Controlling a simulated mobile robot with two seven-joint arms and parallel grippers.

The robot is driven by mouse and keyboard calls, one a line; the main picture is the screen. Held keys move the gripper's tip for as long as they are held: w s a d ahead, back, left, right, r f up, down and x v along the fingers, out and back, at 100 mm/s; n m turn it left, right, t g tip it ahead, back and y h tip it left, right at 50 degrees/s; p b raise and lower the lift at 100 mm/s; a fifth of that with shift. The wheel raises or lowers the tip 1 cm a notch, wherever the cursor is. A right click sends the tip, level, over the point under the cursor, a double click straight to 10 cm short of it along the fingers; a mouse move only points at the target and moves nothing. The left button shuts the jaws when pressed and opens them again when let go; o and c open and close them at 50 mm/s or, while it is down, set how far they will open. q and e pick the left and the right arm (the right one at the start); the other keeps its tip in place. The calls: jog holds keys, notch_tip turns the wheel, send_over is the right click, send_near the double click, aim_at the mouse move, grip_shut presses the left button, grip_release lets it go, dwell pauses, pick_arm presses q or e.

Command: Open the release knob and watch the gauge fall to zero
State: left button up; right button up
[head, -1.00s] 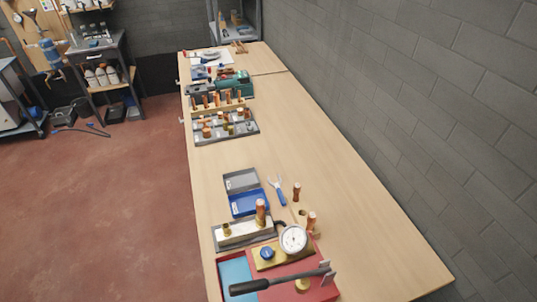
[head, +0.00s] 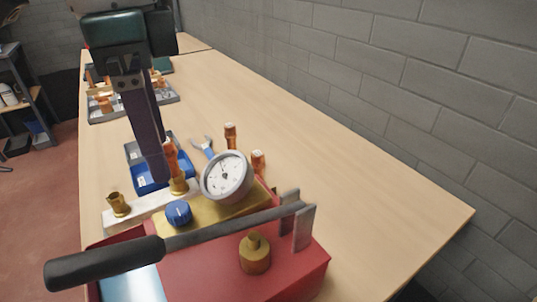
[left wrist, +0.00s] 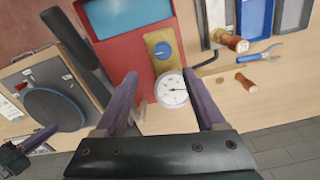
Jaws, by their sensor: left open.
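The blue release knob (head: 179,212) sits on a brass block (head: 214,212) on the red pump (head: 210,265). The round white gauge (head: 226,176) stands beside it; its needle reading is too small to tell. My left gripper (head: 156,178) points down behind and left of the knob, above the bench, apart from it. In the left wrist view the open fingers (left wrist: 160,76) frame the gauge (left wrist: 172,90), with the knob (left wrist: 162,50) just beyond the fingertips. The gripper holds nothing.
The pump's black-gripped lever (head: 105,262) crosses in front of the knob. Copper-topped fittings (head: 230,136), a blue tray (head: 148,186) and a wrench (head: 203,147) lie behind it. A grey block wall (head: 400,80) runs along the right; the bench's right side is clear.

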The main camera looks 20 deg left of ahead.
aim_at(179, 207)
pick_arm(q)
jog(key=f, duration=1)
jog(key=shift+w+a, duration=0.15)
jog(key=shift+w, duration=0.1)
grip_shut()
